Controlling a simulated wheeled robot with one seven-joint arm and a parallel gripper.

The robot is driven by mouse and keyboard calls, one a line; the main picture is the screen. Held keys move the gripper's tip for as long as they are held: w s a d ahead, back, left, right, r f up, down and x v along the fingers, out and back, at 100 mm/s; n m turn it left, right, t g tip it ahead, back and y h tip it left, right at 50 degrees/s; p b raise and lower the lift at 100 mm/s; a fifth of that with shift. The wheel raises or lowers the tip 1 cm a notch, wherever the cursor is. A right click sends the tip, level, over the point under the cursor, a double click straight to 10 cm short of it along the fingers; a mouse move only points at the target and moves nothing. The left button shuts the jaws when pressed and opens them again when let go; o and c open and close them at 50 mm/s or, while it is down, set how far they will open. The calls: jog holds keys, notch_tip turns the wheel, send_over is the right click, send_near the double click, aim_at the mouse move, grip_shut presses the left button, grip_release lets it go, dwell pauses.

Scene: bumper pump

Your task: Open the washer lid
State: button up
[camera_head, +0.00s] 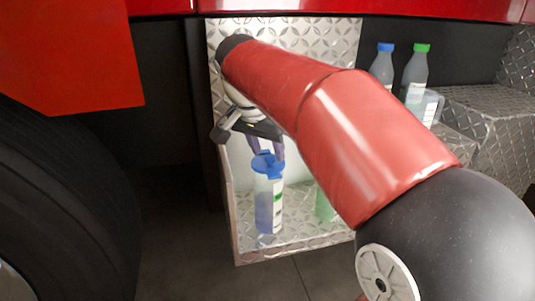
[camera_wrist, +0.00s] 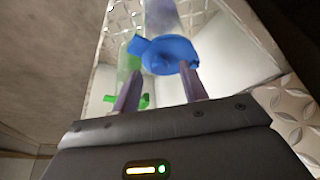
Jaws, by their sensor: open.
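A clear reservoir (camera_head: 268,205) holding bluish liquid stands upright on the metal-plate floor of the compartment in the head view. Its blue lid (camera_head: 266,165) is on top, and in the wrist view the lid (camera_wrist: 168,54) is round with a side tab. I cannot tell surely that it is fully closed. My gripper (camera_head: 267,150) is open and empty just above the lid. In the wrist view its fingers (camera_wrist: 162,76) reach toward the lid's near edge, one on either side; contact cannot be told.
A second container with a green cap (camera_wrist: 128,100) is close by, mostly hidden behind my arm in the head view (camera_head: 324,205). A blue-capped bottle (camera_head: 383,68), a green-capped bottle (camera_head: 415,75) and a jug (camera_head: 432,107) stand at the right. A tyre (camera_head: 60,200) is at the left.

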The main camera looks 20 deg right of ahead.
jog(key=shift+w+d+f, duration=0.15)
jog(key=shift+w+f, duration=0.05)
jog(key=shift+f, duration=0.4)
grip_shut()
jog(key=shift+s+r, duration=0.1)
